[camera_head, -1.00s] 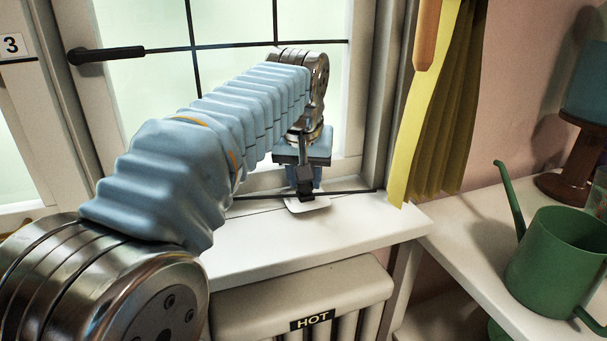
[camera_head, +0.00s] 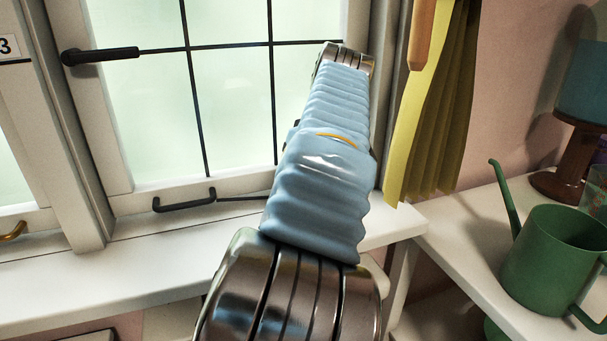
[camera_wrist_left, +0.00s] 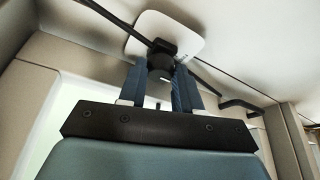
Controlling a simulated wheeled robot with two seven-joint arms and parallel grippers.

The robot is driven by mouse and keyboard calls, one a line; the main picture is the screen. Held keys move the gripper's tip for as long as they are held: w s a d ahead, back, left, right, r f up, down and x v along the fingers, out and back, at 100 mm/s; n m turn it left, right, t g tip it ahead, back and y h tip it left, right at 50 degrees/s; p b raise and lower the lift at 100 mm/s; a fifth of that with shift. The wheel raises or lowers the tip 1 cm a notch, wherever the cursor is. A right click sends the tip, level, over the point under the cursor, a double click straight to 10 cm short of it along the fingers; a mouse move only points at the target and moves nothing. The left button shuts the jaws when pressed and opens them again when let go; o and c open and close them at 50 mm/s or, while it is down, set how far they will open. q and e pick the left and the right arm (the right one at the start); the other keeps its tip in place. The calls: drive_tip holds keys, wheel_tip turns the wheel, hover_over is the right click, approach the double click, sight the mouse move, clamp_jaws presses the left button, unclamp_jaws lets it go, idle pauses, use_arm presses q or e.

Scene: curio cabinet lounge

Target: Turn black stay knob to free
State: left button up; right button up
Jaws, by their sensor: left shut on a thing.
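The black stay knob (camera_wrist_left: 159,63) shows in the left wrist view, under a white plate (camera_wrist_left: 172,33) with the thin black stay rod (camera_wrist_left: 120,22) running past it. My left gripper (camera_wrist_left: 160,78) has its two blue fingers on either side of the knob and is shut on it. In the head view my blue-sleeved left arm hides the gripper, the knob and the plate. Part of the rod (camera_head: 240,198) shows left of the arm, beside a black curved handle (camera_head: 185,201) at the foot of the window. My right gripper is in neither view.
The window (camera_head: 225,100) has a black lever handle (camera_head: 100,55) at left. A white sill (camera_head: 110,265) runs below. A yellow curtain (camera_head: 425,120) hangs at right. A green watering can (camera_head: 545,262) stands on the white shelf (camera_head: 465,235) at right.

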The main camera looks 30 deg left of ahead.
use_arm(q)
drive_tip(key=shift+n, duration=0.4)
drive_tip(key=o, duration=1)
drive_tip(key=shift+o, duration=0.2)
drive_tip(key=v, duration=1.2)
drive_tip(key=shift+w, duration=0.15)
drive_tip(key=shift+d, duration=0.1)
